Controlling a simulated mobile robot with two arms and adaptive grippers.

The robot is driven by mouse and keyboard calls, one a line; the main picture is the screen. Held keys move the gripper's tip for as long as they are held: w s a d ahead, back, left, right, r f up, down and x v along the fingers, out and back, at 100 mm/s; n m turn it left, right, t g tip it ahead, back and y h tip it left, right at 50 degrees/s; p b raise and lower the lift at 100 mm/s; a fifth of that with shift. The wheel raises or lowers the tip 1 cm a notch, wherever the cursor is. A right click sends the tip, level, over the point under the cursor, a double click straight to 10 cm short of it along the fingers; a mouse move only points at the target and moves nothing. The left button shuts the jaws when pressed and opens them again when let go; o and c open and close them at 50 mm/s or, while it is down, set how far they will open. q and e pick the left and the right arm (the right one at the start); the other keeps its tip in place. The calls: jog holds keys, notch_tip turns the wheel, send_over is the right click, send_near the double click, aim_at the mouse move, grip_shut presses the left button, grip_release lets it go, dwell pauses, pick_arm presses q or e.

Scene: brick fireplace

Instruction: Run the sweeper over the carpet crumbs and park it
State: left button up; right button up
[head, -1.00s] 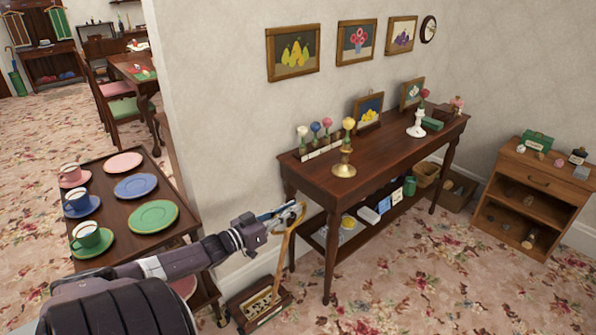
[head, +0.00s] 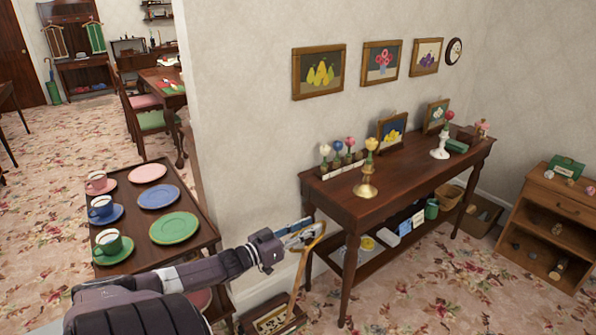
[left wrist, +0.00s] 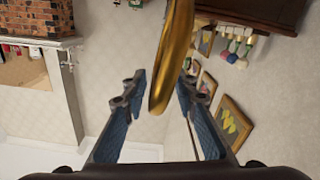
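The sweeper stands on the carpet by the wall. Its dark box-like body (head: 274,318) is low beside the table's left leg, and its wooden handle (head: 301,272) rises to a loop at the top. My left gripper (head: 303,235) is at this loop. In the left wrist view the golden-brown loop (left wrist: 172,55) passes between the two blue-padded fingers of my left gripper (left wrist: 158,95). The fingers are spread, with a gap at least on the left side. My right gripper is not in view. I cannot make out crumbs on the flowered carpet (head: 420,300).
A dark side table (head: 345,207) with flowers and a candlestick stands against the wall. A tea trolley (head: 140,190) with cups and plates is on the left, close to my left arm. A small wooden cabinet (head: 563,205) stands at right. The carpet in front of the side table is clear.

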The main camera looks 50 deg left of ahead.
pick_arm(q)
jog(key=s, duration=1.2)
jog(key=shift+a, duration=0.3)
jog(key=shift+w, duration=0.1)
jog(key=s+a+f+n+g+y, duration=0.15)
jog(key=s+f, duration=0.25)
jog(key=f, duration=0.6)
jog(key=s+f+g+y, duration=0.2)
jog(key=s+f+g, duration=0.15)
jog(key=f, duration=0.55)
jog(key=s+d+f+g, duration=0.2)
jog(key=s+d+f, duration=0.2)
jog(key=f, duration=0.4)
jog(key=s+d+f+g, duration=0.25)
jog(key=s+f, duration=0.25)
jog(key=f, duration=0.3)
jog(key=s+d+f+m+g+h, duration=0.1)
jog(key=s+d+f, duration=0.4)
jog(key=d, duration=0.5)
jog(key=s+d+f+m+g+h, duration=0.1)
jog(key=s+d+f+m+g, duration=0.2)
jog(key=d+f, duration=0.4)
jog(key=s+d+f+m+g+h, duration=0.1)
jog(key=s+d+f, duration=0.5)
jog(key=d, duration=0.6)
jog(key=shift+s+d+f+m+g, duration=0.15)
jog(key=shift+s+d+m+g, duration=0.25)
jog(key=shift+s+g, duration=0.7)
